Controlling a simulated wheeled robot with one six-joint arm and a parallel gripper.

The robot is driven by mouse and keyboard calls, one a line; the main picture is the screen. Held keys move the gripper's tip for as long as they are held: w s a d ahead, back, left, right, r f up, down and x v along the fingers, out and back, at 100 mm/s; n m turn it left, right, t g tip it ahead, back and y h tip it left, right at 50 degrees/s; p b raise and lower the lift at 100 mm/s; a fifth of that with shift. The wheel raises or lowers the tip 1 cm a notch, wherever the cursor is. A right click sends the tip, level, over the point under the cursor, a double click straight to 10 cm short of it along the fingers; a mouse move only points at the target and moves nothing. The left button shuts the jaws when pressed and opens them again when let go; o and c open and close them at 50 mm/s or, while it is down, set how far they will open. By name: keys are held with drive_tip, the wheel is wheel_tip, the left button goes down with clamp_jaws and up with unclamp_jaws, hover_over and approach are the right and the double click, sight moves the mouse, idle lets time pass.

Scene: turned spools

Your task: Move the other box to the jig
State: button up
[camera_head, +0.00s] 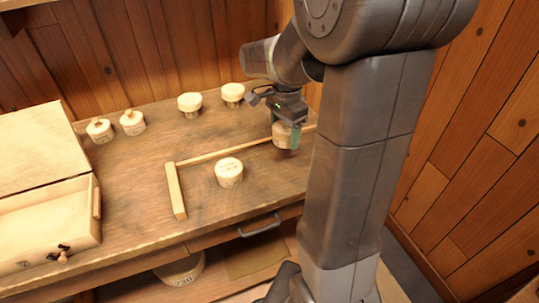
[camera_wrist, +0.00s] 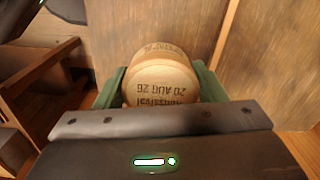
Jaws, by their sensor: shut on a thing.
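My gripper (camera_head: 287,134) is shut on a round pale wooden box (camera_head: 281,138), near the right end of the jig's long rail. The box appears to hang a little above the bench, with a dark shadow below it. In the wrist view the held box (camera_wrist: 162,82) sits between the green fingers, with dark lettering including "20 AUG 26" upside down. The jig (camera_head: 176,190) is an L of pale wooden strips on the bench. Another round box (camera_head: 229,173) with lettering on top stands upright inside the L, apart from the short strip.
Two small knobbed pieces (camera_head: 132,122) stand at the back left of the bench (camera_head: 150,215). Two mushroom-shaped pieces (camera_head: 190,104) stand at the back middle. An open wooden case (camera_head: 95,225) takes the left end. A wooden wall is behind. A drawer handle (camera_head: 260,226) sticks out in front.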

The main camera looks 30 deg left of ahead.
sight(285, 128)
wheel_tip(285, 128, down, 8)
drive_tip(key=shift+r, duration=0.1)
idle(0.4)
drive_tip(key=shift+f+b, duration=0.2)
drive_tip(key=shift+b, duration=0.1)
drive_tip(key=o, duration=1)
drive_tip(key=shift+c, duration=0.2)
wheel_tip(285, 128, up, 12)
drive_tip(key=shift+r+p, duration=0.15)
drive_tip(key=shift+p, duration=0.45)
